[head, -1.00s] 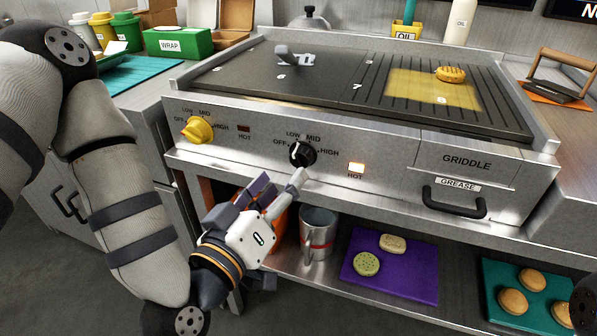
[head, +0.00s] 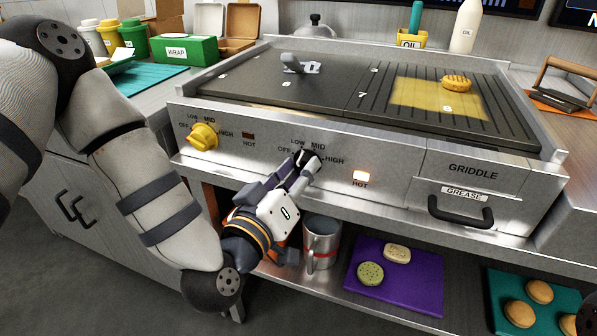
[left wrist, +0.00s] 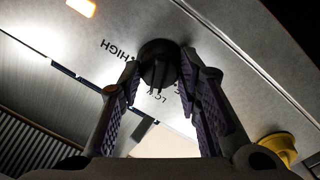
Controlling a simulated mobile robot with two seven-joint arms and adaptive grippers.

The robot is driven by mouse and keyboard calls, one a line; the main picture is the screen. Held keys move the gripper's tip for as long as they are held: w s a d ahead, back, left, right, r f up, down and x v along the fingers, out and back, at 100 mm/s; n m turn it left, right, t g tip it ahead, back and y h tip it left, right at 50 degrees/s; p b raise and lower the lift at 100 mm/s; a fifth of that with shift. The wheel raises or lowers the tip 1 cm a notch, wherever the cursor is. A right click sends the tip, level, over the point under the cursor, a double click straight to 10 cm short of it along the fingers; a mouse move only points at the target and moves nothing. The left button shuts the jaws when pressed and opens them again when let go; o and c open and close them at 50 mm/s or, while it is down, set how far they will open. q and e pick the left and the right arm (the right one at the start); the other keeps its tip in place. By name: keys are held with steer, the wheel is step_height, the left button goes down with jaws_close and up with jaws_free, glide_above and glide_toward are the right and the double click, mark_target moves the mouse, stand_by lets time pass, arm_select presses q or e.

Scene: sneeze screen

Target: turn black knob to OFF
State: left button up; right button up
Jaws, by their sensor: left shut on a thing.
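The black knob (head: 311,158) sits on the griddle's front panel, with OFF, LOW, MID and HIGH printed around it. My left gripper (head: 303,165) is shut on the black knob, its fingers reaching it from below left. In the left wrist view the black knob (left wrist: 158,62) is between the two purple-padded fingers. The fingers partly cover the knob in the head view, so its exact pointing is hard to read. The orange HOT light (head: 360,176) to its right is lit. My right gripper is not in view.
A yellow knob (head: 203,137) is on the panel to the left. The grease drawer handle (head: 460,211) sticks out at the right. Below, a metal mug (head: 321,243) and a purple board (head: 398,272) stand on the shelf, close under my left gripper.

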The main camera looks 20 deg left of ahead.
arm_select(q)
steer(key=shift+n, duration=0.3)
steer(key=n, duration=0.3)
steer(key=shift+n+p, duration=0.3)
steer(key=n, duration=0.4)
steer(key=shift+f+n+t+y, duration=0.15)
steer(key=shift+n+t+y, duration=0.15)
steer(key=shift+n+t, duration=0.1)
steer(key=shift+n, duration=0.3)
steer(key=o, duration=1.2)
steer(key=shift+c, duration=0.2)
steer(key=s, duration=0.7)
steer(key=shift+s+a+f, duration=0.2)
steer(key=shift+s+a, duration=0.05)
steer(key=shift+a, duration=0.05)
